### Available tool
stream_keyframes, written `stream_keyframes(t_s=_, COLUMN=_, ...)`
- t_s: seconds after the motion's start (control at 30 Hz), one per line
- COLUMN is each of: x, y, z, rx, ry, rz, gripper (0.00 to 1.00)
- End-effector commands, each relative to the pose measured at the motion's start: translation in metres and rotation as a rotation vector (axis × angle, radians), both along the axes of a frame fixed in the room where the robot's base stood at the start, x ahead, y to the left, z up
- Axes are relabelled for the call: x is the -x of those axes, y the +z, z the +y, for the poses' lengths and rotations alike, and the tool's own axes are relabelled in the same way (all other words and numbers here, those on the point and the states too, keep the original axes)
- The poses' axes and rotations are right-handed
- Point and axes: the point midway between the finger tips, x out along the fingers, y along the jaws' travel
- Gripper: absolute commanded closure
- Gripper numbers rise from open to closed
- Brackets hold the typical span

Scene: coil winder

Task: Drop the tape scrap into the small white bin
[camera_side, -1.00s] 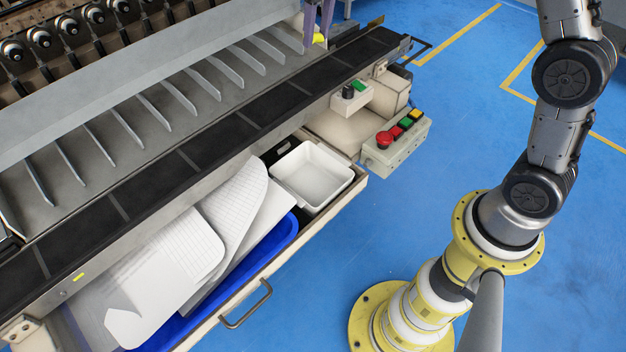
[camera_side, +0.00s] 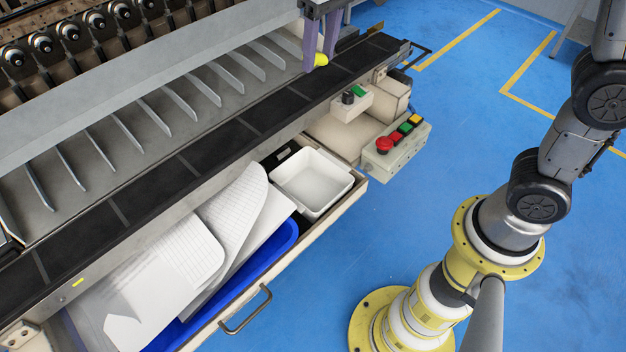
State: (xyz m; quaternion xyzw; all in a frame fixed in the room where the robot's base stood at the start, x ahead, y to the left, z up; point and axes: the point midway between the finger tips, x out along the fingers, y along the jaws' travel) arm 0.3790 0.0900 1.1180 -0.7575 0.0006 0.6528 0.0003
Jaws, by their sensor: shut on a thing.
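The small white bin (camera_side: 312,182) is a square open tray in the right end of the pulled-out drawer, and its visible inside looks empty. My gripper (camera_side: 319,57) is at the top centre of the side view, with two purple fingers pointing down. It is shut on a small yellow piece, the tape scrap (camera_side: 321,60), which shows between the fingertips. The gripper appears over the far end of the dark belt strip, above the bin in the picture; its exact height cannot be told. The upper part of the gripper is cut off by the frame.
The open drawer (camera_side: 222,327) also holds a blue tray (camera_side: 283,240) with white sheets. A control box (camera_side: 397,146) with a red button and a smaller switch box (camera_side: 352,103) stand right of the bin. Metal fins (camera_side: 167,103) line the machine.

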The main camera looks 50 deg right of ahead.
Motion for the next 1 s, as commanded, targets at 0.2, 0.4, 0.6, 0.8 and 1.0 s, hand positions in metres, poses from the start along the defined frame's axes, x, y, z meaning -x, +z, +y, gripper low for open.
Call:
stream_keyframes(t_s=0.2, x=0.022, y=-0.021, z=0.012, rx=0.002, ry=0.0, rz=0.005, gripper=0.78)
stream_keyframes(t_s=0.4, x=0.023, y=-0.07, z=0.012, rx=0.003, ry=0.001, rz=0.007, gripper=0.78)
stream_keyframes(t_s=0.6, x=0.023, y=-0.136, z=0.011, rx=0.003, ry=0.001, rz=0.009, gripper=0.78)
stream_keyframes(t_s=0.8, x=0.022, y=-0.184, z=0.012, rx=0.002, ry=0.001, rz=0.004, gripper=0.78)
stream_keyframes(t_s=1.0, x=0.021, y=-0.201, z=0.012, rx=0.001, ry=0.001, rz=0.0, gripper=0.78)
